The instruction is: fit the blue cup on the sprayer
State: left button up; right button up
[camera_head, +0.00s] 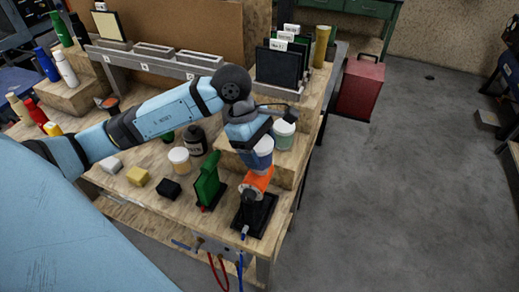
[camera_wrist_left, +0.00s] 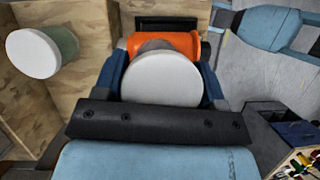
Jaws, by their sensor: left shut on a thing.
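The blue cup (camera_head: 259,159) with a pale lid is between the fingers of my left gripper (camera_head: 255,146), which is shut on it. In the left wrist view the round white lid (camera_wrist_left: 162,80) faces the camera between the fingers. The orange sprayer (camera_head: 257,181) is directly below the cup in the head view, on a black stand (camera_head: 262,215). Its orange body (camera_wrist_left: 186,42) also shows just behind the lid in the left wrist view. Whether cup and sprayer touch is hidden.
A green stand (camera_head: 207,184) is left of the sprayer. A green jar with a white lid (camera_head: 284,134) stands on the wooden step behind. A white-lidded jar (camera_head: 180,159), a dark bottle (camera_head: 195,140) and small blocks lie to the left. The bench's right edge is close.

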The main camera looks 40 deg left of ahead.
dwell(0.4)
pick_arm(q)
jog(key=o, duration=1.2)
jog(key=shift+c, duration=0.2)
jog(key=shift+r, duration=0.1)
jog(key=shift+r+p, duration=1.8)
jog(key=shift+r, duration=2.1)
grip_shut()
jog(key=shift+f, duration=0.2)
